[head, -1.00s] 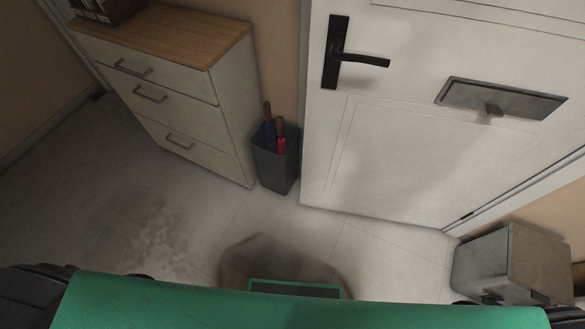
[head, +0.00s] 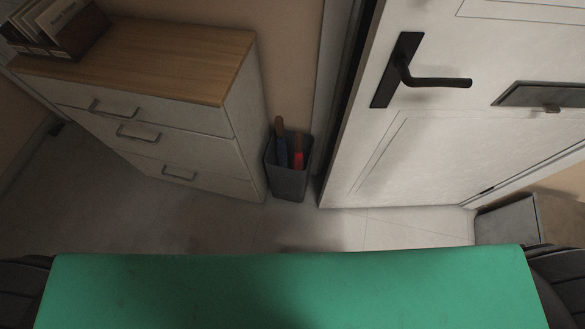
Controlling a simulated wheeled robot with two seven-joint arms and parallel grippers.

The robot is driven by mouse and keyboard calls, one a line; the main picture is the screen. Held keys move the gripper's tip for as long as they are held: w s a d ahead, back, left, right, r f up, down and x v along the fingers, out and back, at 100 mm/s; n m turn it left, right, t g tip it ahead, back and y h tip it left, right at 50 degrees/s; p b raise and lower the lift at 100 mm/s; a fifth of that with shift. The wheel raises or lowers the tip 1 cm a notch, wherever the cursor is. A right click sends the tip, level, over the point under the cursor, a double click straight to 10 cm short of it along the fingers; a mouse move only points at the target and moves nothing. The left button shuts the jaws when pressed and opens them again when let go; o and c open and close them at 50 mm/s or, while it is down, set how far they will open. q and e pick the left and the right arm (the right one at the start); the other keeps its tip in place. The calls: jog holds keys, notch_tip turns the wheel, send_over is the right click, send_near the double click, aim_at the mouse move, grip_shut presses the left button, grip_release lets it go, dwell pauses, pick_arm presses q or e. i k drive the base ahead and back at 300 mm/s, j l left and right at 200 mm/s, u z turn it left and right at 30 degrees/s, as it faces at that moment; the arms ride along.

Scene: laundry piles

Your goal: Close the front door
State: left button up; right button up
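The white front door (head: 430,150) stands at the right of the head view, with a black lever handle (head: 408,72) near its left edge and a grey metal letter plate (head: 545,95). A dark gap shows between the door's left edge and the door frame (head: 335,70), so the door looks ajar. Neither of my grippers is in view. Nothing is seen touching the door or its handle.
A white drawer cabinet (head: 165,140) with a wooden top stands at the left, with a file holder (head: 60,35) on it. A dark umbrella bin (head: 289,180) stands between cabinet and door. A grey box (head: 507,220) is at the right. Pale floor lies between.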

aim_at(397, 144)
jog(key=z, duration=1.6)
